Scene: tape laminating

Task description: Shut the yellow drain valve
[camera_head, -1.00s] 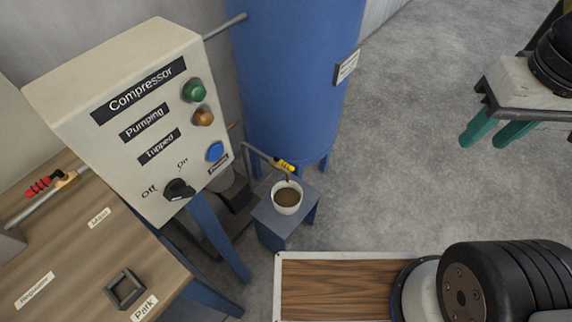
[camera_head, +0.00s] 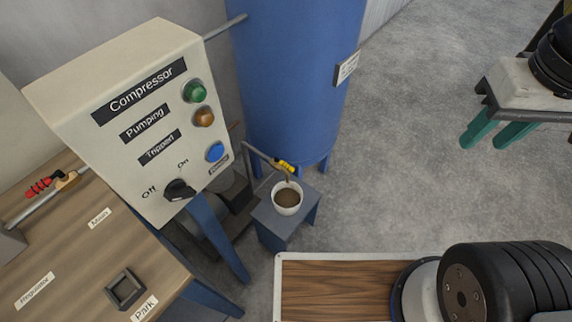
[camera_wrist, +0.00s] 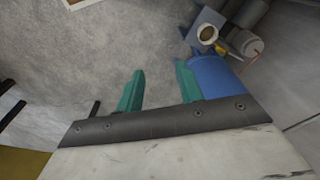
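The yellow drain valve (camera_head: 286,166) is a small yellow handle at the end of a thin pipe at the foot of the blue tank (camera_head: 300,75). It also shows in the wrist view as a small yellow spot (camera_wrist: 219,50). A white cup (camera_head: 287,199) with brown liquid stands right under the valve. My gripper (camera_head: 494,134) is at the upper right of the head view, well apart from the valve. In the wrist view its two teal fingers (camera_wrist: 158,86) are spread, with only grey floor seen between them. The handle's exact angle is too small to tell.
The cup stands on a small blue-grey stool (camera_head: 272,228). The compressor panel (camera_head: 115,120) and a wooden bench (camera_head: 65,250) are at the left. A wood-topped surface (camera_head: 335,290) lies in front. Open grey floor (camera_head: 410,150) lies between my gripper and the tank.

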